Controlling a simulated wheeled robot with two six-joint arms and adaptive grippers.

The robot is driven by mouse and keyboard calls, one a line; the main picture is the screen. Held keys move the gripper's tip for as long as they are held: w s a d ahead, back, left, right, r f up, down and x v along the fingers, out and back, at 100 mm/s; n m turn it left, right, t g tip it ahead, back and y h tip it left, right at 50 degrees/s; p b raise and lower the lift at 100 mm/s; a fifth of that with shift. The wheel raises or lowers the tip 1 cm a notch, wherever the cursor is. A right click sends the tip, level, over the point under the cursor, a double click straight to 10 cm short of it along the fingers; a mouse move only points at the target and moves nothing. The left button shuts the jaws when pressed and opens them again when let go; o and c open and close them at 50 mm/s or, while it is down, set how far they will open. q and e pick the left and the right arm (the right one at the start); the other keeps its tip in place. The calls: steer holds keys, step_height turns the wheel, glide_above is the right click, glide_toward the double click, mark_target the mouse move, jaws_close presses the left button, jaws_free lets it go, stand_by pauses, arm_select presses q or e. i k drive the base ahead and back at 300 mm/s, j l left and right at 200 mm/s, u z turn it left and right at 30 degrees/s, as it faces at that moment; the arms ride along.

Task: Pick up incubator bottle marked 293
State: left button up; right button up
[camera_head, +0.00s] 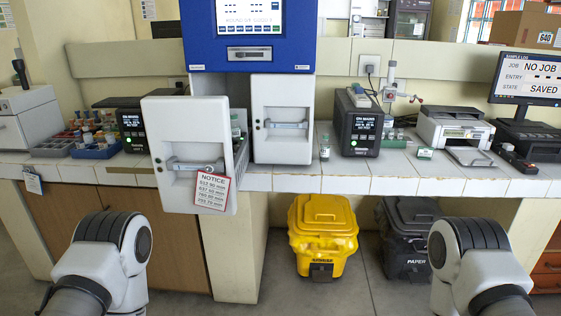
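The incubator (195,40) is a blue and white cabinet with a screen, at the back centre. Its left drawer (160,130) is pulled out, and a notice (212,191) with several lines of numbers and minutes hangs at its front. A small bottle (236,130) shows partly inside this drawer; the drawer front and wall hide the rest. Its right drawer (283,95) looks closed. Another small bottle (325,147) stands upright on the counter right of the incubator. I cannot read a 293 mark on either bottle. Only my arm links show at the lower left and right; neither gripper is visible.
The tiled counter (345,184) holds two black devices (359,125) (131,128), a blue rack of vials (95,152), a printer (455,130) and a monitor (525,80). A yellow bin (323,235) and a dark bin (408,240) stand below. The open drawer juts over the counter's front edge.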

mark_target(110, 135)
steer(key=i+j+u, duration=0.2)
steer(key=u, duration=0.15)
steer(key=i+j+u, duration=0.75)
steer(key=i, duration=0.5)
steer(key=i+j+u, duration=0.15)
steer(key=i+j, duration=0.15)
steer(key=i, duration=0.35)
steer(key=i+j+z, duration=0.4)
steer(key=i, duration=0.2)
steer(key=i+j+z, duration=0.4)
steer(key=i, duration=0.15)
